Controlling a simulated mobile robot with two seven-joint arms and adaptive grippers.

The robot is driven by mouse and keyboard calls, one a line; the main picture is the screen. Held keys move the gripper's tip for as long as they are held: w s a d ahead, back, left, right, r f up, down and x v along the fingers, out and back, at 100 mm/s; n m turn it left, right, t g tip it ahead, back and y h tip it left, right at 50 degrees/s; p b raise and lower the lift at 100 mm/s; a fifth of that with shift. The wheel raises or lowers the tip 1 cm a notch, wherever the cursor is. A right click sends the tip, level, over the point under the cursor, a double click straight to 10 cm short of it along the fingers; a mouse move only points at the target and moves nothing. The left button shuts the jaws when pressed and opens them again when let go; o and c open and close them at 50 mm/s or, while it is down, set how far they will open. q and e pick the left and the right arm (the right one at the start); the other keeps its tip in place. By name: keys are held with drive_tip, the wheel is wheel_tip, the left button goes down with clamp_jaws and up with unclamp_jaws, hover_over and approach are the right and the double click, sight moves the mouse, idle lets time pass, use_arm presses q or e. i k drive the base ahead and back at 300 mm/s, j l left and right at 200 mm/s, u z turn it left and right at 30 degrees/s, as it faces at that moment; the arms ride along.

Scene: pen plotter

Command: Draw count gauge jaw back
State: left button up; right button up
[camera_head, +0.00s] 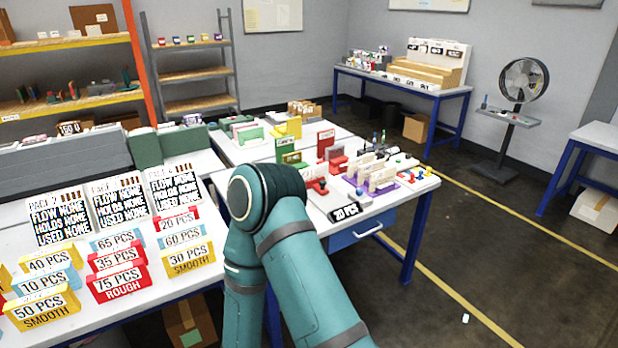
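No part is clearly recognisable as the count gauge or its jaw. My teal arm (277,225) rises from the bottom middle and bends at a joint in front of the table. Neither gripper shows, so what they hold cannot be seen.
Red and green blocks (326,143) fill the right table's rear. A blue drawer (362,229) sits under its front. The floor to the right is mostly clear.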

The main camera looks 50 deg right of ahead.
sight(318, 184)
drive_tip(key=l+u, duration=0.35)
drive_tip(key=l, duration=0.65)
drive_tip(key=l+u, duration=0.1)
drive_tip(key=l, duration=0.9)
drive_tip(key=k+l, duration=0.1)
drive_tip(key=l, duration=0.9)
drive_tip(key=u, duration=0.05)
